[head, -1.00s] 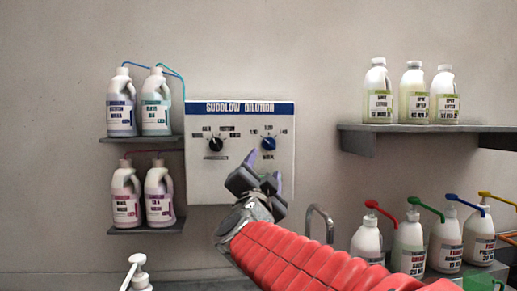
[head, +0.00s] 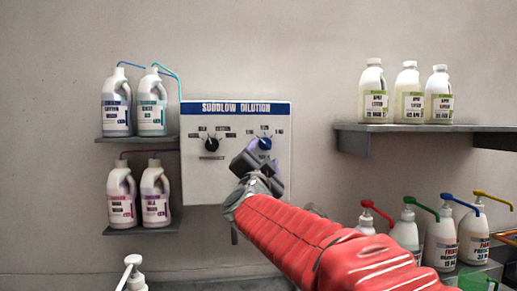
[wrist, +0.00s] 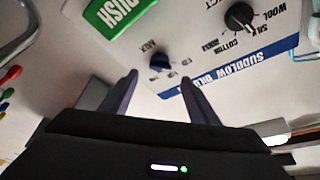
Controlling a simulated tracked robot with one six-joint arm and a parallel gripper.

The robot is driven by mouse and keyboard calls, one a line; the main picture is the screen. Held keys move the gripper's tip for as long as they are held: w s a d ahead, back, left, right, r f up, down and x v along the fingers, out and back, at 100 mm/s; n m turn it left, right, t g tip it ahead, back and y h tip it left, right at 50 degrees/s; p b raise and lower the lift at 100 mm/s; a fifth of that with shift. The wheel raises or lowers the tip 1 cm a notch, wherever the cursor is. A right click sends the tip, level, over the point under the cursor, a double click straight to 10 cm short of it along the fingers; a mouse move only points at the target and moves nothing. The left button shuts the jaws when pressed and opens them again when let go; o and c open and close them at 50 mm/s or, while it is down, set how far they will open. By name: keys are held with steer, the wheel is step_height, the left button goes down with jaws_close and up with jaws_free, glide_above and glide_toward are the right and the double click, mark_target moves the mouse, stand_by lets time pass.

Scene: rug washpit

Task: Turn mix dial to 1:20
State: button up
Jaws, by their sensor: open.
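The mix dial is a blue knob (head: 264,144) on the right half of the white Sudslow Dilution panel (head: 200,185), under ratio labels that include 1:20 at top centre. I cannot read its pointer setting. The dial also shows in the wrist view (wrist: 160,61), where the panel appears upside down. My gripper (head: 260,160) is just below the dial in the head view. In the wrist view my gripper's fingers (wrist: 158,82) are apart, with the dial ahead between their tips. Nothing is held, and I see no contact with the dial.
A black fabric dial (head: 211,144) is left on the panel. A green button (wrist: 117,12) shows in the wrist view. Bottles stand on left shelves (head: 140,228) and a right shelf (head: 410,127). Pump bottles (head: 442,240) stand lower right, near a metal tap (wrist: 25,30).

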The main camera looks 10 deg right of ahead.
mark_target(266, 144)
steer(key=shift+x, duration=3.15)
